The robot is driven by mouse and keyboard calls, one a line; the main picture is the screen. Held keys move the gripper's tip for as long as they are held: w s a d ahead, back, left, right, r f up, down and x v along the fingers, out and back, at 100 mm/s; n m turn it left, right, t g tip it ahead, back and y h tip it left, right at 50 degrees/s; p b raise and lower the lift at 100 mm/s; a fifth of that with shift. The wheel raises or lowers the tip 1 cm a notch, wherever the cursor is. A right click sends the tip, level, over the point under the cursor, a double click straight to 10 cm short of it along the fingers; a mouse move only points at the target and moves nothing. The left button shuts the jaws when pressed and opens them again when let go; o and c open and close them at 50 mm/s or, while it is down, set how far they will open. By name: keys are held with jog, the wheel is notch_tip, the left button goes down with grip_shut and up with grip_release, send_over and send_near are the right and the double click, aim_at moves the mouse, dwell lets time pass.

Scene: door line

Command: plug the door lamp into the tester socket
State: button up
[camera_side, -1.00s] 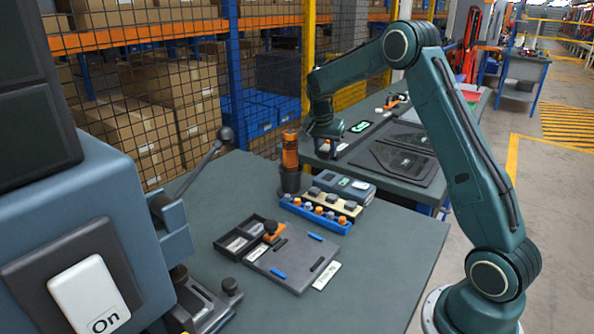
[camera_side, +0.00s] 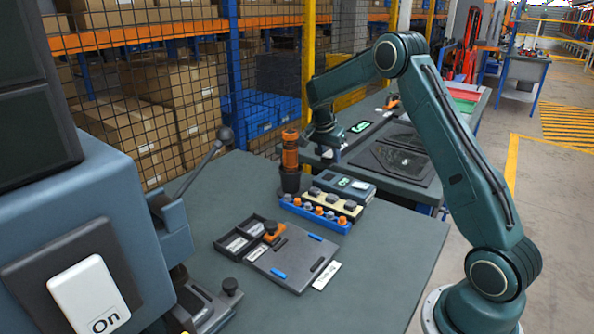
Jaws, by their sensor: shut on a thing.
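My gripper (camera_side: 328,155) is small and far off, pointing down at the near left edge of the back table. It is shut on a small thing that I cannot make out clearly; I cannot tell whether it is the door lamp. A grey device with a lit green display (camera_side: 345,184) lies on the near table, in front of my gripper. Another green display (camera_side: 360,126) shows on the dark unit on the back table, right of my gripper. I cannot tell which of these carries the tester socket.
The near table (camera_side: 390,245) holds a blue tray of small knobs (camera_side: 318,216), an orange-and-black stacked cylinder (camera_side: 290,160) and a grey fixture plate (camera_side: 293,258). A large blue-grey machine (camera_side: 90,190) with a lever stands at left. The near table's right side is clear.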

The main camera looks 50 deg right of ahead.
aim_at(329, 177)
jog(key=shift+f, duration=1.75)
jog(key=shift+f, duration=0.75)
dwell(0.9)
